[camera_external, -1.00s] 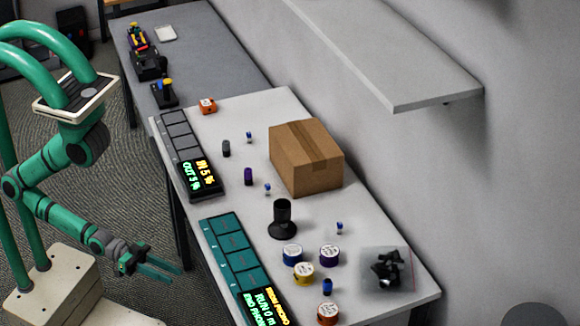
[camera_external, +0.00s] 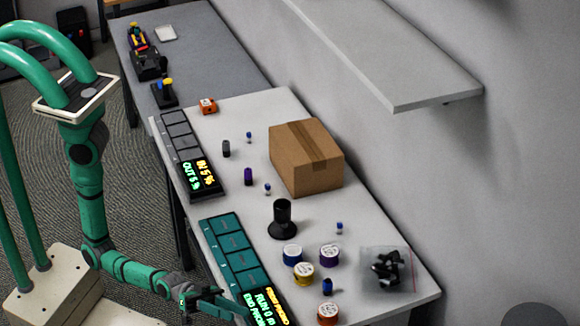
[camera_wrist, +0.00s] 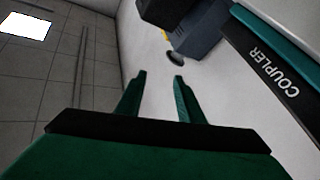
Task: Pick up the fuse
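I cannot tell for certain which object is the fuse. Small blue-and-white pieces stand on the light table, one at the back (camera_external: 249,137), one mid-table (camera_external: 267,188) and one near the bag (camera_external: 339,228). A dark grey cylinder (camera_external: 226,148), a purple one (camera_external: 248,176) and a blue one (camera_external: 327,287) also stand there. My gripper (camera_external: 238,308) is low at the table's near left edge, beside the teal tray's display. In the wrist view, my gripper (camera_wrist: 160,77) has its two green fingers apart with nothing between them.
A teal tray (camera_external: 229,250) and a black tray (camera_external: 182,141) line the left edge. A black holder (camera_external: 282,220), several tape spools (camera_external: 303,272), a clear bag (camera_external: 387,270) and a cardboard box (camera_external: 306,158) occupy the table. A panel labelled COUPLER (camera_wrist: 268,68) shows in the wrist view.

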